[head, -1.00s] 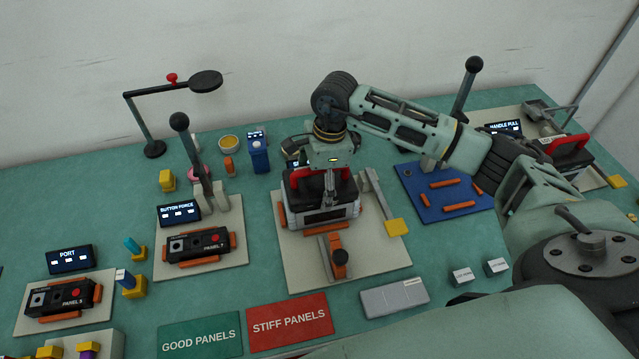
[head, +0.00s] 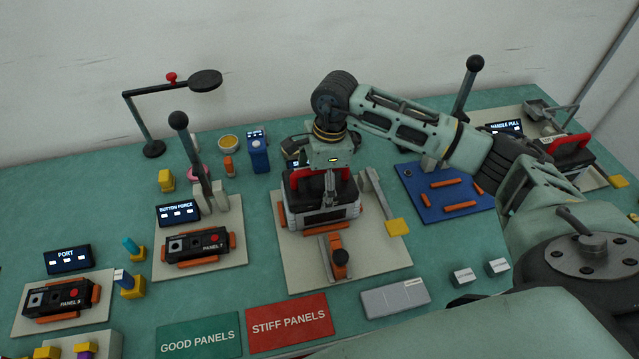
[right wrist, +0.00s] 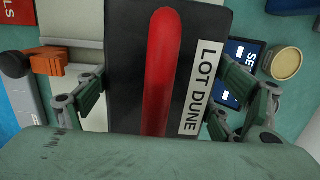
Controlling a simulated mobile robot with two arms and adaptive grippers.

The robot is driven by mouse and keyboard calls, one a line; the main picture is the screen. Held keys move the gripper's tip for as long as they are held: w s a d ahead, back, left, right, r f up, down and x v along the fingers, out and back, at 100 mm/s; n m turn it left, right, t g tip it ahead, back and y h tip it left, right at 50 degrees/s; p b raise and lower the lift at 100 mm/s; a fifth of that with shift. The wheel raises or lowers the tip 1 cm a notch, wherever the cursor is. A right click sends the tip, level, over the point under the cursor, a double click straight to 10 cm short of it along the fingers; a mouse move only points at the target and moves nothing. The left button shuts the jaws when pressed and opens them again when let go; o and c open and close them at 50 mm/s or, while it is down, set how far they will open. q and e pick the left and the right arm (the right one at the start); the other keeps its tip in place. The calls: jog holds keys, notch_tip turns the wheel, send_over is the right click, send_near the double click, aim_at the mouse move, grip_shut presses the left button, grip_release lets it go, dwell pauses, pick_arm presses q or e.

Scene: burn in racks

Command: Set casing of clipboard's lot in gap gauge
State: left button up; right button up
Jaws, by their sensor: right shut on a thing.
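A black and grey casing with a red handle (head: 298,176) is at the fixture plate (head: 378,254) in the middle of the bench. In the right wrist view, its black top (right wrist: 124,50) carries a white label reading LOT DUNE. My right gripper (head: 331,198) points down from above and is shut on the casing. Its fingers also show in the right wrist view (right wrist: 160,108). Orange stops border the casing at the front and left. I cannot tell whether it rests fully on the plate. A small screen (right wrist: 240,62), partly hidden, stands behind it. My left gripper and a clipboard are not visible.
A clamp with a black knob (head: 340,258) stands just in front of the casing. The button force station (head: 240,258) is left, and a blue mat (head: 466,222) with orange strips is right. Green (head: 198,338) and red (head: 290,321) panel mats lie in front.

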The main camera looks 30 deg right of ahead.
jog(key=o, duration=1.6)
jog(key=shift+r, duration=0.1)
jog(key=shift+o, duration=0.2)
jog(key=r, duration=0.4)
jog(key=d+r, duration=0.1)
jog(key=r, duration=0.6)
jog(key=shift+s+d+r, duration=0.15)
jog(key=shift+d+r, duration=0.05)
jog(key=shift+r, duration=0.2)
